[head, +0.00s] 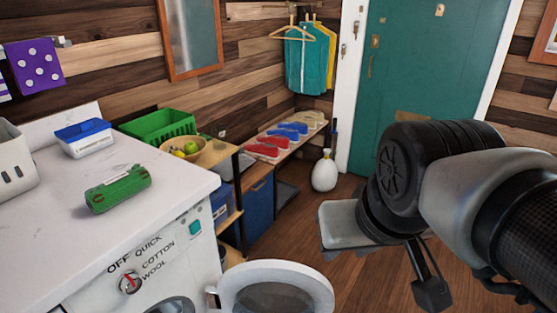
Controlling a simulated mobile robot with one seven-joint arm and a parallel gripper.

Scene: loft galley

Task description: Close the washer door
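The washer (165,275) is a white front-loader at the lower left, under the pale countertop. Part of the dark drum opening (172,306) shows at the bottom edge. My black and grey arm reaches in from the right, with a visible gap between it and the door. I cannot make out the gripper's fingers clearly, nor whether they hold anything.
A low shelf with shoes (268,147) and a white vase (325,172) stand behind. Wooden floor (300,238) is clear beyond the door.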

